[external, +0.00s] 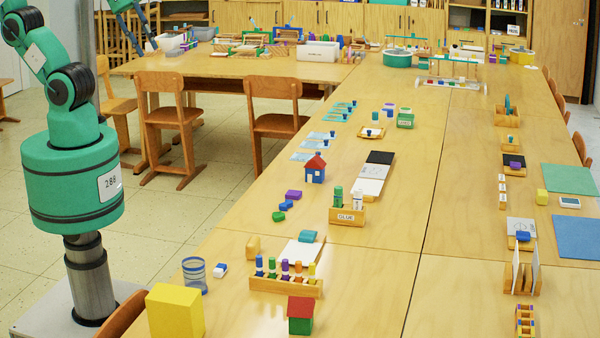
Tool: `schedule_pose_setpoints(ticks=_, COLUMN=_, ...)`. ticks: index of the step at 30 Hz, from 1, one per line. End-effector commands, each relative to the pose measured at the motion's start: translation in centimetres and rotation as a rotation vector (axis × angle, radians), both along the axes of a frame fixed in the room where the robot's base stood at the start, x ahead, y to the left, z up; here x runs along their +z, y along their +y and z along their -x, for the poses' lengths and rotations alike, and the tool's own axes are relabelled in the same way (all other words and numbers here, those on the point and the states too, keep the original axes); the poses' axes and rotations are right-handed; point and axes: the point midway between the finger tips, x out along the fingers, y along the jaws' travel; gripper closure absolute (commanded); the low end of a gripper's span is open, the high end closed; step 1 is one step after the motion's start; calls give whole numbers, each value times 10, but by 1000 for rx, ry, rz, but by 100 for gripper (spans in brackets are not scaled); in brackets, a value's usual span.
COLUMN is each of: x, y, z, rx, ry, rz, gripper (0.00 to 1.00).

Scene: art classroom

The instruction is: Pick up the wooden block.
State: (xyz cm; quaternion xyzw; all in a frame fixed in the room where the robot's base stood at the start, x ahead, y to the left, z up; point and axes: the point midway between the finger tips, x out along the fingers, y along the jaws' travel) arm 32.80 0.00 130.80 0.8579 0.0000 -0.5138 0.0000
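A small, plain wood-coloured block (253,246) stands on the near table, left of a white sheet and behind the rack of coloured pegs. It is the likeliest wooden block; other small blocks nearby are painted. My green arm rises at the left and leaves the top of the picture. A green and dark end part of it, probably my gripper (148,44), comes back into view at the top left, far from the block. It is too small and cut off to tell whether its fingers are open or shut.
Near the block are a peg rack (286,286), a wire-like cup (194,275), a large yellow box (175,312) and a red-roofed green house (301,315). A glue holder (347,214) stands behind. Chairs line the table's left side. Bare tabletop lies to the right.

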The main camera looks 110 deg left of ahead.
Motion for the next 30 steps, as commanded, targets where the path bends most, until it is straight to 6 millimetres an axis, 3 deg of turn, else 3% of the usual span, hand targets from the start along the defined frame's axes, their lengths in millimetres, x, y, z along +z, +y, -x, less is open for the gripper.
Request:
schedule_pose_setpoints(ticks=8, x=0, y=0, z=0, rx=0, ry=0, rz=0, gripper=65)
schedule_pose_setpoints(ticks=11, x=0, y=0, z=0, rx=0, ry=0, rz=0, gripper=45)
schedule_pose_setpoints(ticks=12, x=0, y=0, z=0, rx=0, ry=0, rz=0, gripper=43)
schedule_pose_setpoints(ticks=23, x=0, y=0, z=-2, rx=-6, ry=3, rz=-3, gripper=43)
schedule_pose_setpoints(ticks=30, x=-2, y=-2, z=-24, rx=-65, ry=33, rz=-38, gripper=43)
